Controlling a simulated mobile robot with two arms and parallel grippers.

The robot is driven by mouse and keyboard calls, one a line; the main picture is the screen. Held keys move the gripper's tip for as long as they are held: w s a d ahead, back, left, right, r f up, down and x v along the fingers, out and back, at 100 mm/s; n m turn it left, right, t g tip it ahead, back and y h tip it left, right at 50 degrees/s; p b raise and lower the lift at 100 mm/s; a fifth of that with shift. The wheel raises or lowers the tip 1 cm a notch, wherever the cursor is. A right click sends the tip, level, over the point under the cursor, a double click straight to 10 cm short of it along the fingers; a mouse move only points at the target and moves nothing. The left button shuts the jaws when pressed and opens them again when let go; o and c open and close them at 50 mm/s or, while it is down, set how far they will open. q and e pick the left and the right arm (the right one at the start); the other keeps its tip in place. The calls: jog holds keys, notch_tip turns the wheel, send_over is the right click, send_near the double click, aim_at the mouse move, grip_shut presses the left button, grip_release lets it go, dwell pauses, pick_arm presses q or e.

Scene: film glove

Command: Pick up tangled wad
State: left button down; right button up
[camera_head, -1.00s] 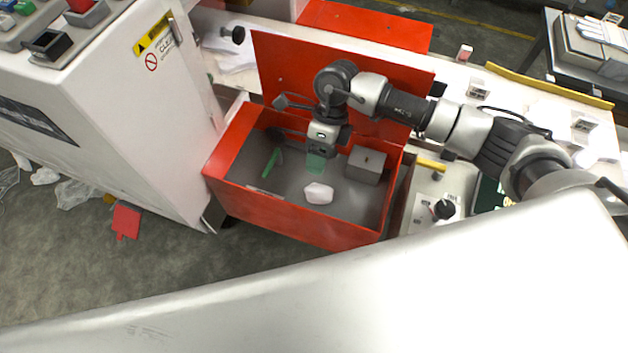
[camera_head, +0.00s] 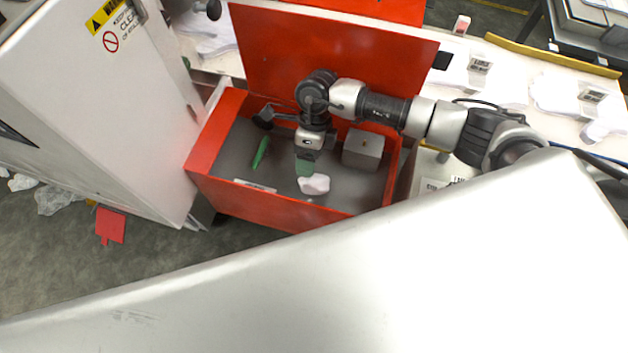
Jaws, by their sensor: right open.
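A small white crumpled wad (camera_head: 315,184) lies on the grey floor of an open red box (camera_head: 255,205). My right gripper (camera_head: 305,166) reaches down into the box, just above and behind the wad. It is open, and its greenish fingertips are close to the wad's upper edge. I cannot tell whether they touch it. My left gripper is not in view.
In the box, a green strip (camera_head: 260,153) lies left and a grey block (camera_head: 362,150) sits right. The raised red lid (camera_head: 330,60) stands behind. A white machine cabinet (camera_head: 120,110) stands left. A large pale surface fills the foreground.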

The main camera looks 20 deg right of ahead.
aim_at(314, 184)
jog(key=x, duration=0.5)
jog(key=shift+s+f+p, duration=0.1)
jog(key=shift+s+p, duration=0.2)
jog(key=shift+p, duration=0.1)
jog(key=c, duration=0.7)
